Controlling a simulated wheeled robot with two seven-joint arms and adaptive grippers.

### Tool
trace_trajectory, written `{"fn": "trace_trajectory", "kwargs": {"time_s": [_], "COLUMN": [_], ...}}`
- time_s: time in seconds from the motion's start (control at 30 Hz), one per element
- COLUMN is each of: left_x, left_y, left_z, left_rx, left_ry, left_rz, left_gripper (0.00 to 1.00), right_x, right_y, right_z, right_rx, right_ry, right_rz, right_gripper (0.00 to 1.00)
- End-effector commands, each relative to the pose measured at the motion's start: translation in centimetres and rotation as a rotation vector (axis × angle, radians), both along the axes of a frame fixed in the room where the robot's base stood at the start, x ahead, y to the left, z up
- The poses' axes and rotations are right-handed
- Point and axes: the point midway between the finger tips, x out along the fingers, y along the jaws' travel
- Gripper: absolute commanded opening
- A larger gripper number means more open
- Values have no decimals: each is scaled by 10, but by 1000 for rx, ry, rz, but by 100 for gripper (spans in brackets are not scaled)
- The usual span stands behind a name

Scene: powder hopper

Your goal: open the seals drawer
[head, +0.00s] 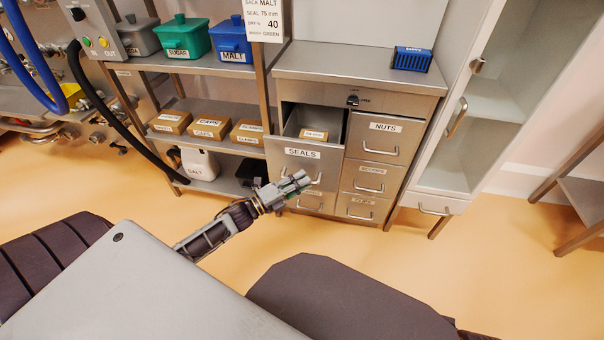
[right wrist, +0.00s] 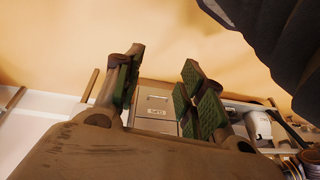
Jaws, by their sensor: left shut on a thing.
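The seals drawer (head: 302,153), labelled SEALS, is the upper left drawer of the grey metal cabinet (head: 360,66). It stands pulled out, and a small brown labelled box (head: 314,135) shows inside it. My left gripper (head: 297,184) is at the drawer's front and shut on its handle (head: 316,179); the fingers hide part of the handle. My right gripper (right wrist: 163,65) shows only in the right wrist view. Its fingers are apart with nothing between them, and the cabinet's drawers (right wrist: 155,105) show some way beyond, upside down.
The nuts drawer (head: 381,138) to the right is shut, as are the drawers below it. A shelf rack (head: 196,140) with bins and cartons stands left. A tall white cabinet (head: 478,130) stands right.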

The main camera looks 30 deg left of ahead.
Motion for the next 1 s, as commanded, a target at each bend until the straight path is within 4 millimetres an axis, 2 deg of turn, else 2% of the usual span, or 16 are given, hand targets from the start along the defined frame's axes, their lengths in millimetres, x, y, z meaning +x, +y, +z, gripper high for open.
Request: {"fn": "trace_trajectory", "kwargs": {"time_s": [0.6,1.0], "left_x": [-47,-55], "left_y": [-14,-16], "left_z": [0,-1], "left_rx": [0,1], "left_ry": [4,2], "left_rz": [0,-1], "left_gripper": [0,0], "right_x": [1,1], "right_y": [-5,-7], "right_z": [-33,-42], "right_rx": [-30,-36], "right_ry": [62,74], "right_rz": [-8,-10], "right_gripper": [40,40]}}
